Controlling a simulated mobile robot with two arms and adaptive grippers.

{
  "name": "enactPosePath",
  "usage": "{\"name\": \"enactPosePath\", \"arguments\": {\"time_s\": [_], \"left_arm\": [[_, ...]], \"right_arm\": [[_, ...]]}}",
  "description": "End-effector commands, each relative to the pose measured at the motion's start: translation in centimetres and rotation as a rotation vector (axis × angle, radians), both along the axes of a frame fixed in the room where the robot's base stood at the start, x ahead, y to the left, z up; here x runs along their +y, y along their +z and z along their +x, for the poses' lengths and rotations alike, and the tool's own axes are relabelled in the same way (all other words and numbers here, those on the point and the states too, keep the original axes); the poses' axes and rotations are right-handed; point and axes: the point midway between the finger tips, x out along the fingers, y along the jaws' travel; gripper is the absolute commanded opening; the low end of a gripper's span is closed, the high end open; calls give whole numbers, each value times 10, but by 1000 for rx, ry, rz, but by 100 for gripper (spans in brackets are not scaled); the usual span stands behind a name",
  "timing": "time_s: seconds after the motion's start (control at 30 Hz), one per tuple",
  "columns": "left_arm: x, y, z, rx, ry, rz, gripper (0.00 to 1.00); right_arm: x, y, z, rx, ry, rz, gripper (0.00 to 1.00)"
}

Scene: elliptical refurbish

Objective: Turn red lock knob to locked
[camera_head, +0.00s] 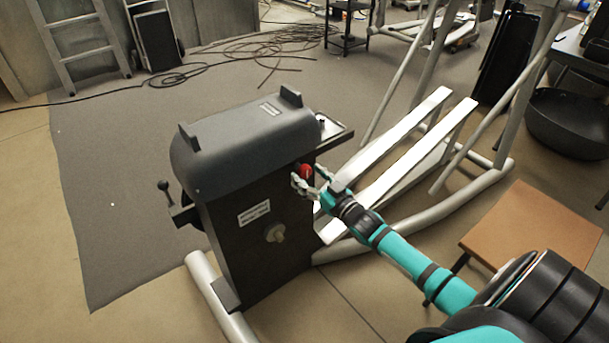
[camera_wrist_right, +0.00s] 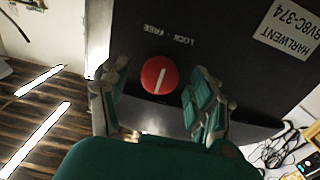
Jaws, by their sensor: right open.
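The red lock knob (camera_head: 306,170) sits on the side of the dark machine housing (camera_head: 240,150). In the right wrist view the knob (camera_wrist_right: 160,75) is a round red disc with a white line, close to upright and leaning slightly. The words LOCK and FREE are printed beside it and appear upside down. My right gripper (camera_head: 309,185) is at the knob, and in the wrist view its open fingers (camera_wrist_right: 158,105) stand on either side of it with gaps. I cannot tell how far the fingertips are from the panel. My left gripper is not in view.
A white label (camera_wrist_right: 287,27) is on the panel. Frame tubes and long pale foot rails (camera_head: 400,135) lie behind my right arm. A brown stool (camera_head: 535,228) stands at right, and cables (camera_head: 280,45) lie on the floor mat.

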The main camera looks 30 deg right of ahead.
Motion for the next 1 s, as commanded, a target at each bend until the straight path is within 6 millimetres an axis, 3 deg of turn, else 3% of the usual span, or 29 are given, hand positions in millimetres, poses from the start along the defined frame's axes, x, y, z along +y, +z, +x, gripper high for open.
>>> {"name": "enactPosePath", "arguments": {"time_s": [0.2,0.5,0.93,1.0], "left_arm": [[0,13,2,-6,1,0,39],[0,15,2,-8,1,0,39],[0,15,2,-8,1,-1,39],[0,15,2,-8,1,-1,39]], "right_arm": [[2,-1,20,0,0,0,62],[2,0,22,1,0,0,62],[2,0,21,1,0,0,8],[2,0,21,0,0,0,5]]}}
